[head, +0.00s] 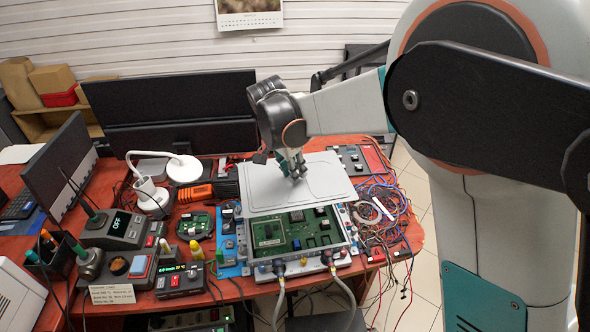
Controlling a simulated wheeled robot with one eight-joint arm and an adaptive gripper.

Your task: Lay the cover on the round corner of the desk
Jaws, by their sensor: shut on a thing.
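The cover (262,188) is a flat light-grey panel with rounded outlines on its face. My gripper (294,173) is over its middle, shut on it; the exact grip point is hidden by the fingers. The cover is above the back part of an open case (252,262) with green circuit boards inside. Whether it touches the case I cannot tell. The red-brown desk (225,291) has a rounded corner (416,237) at the right front, with loose wires beside it.
A tangle of coloured wires (378,220) covers the desk right of the case. Two hoses (281,298) come from the case front. A monitor (175,110) and a white lamp (184,170) stand behind. Instruments (122,230) crowd the left. Little desk is bare.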

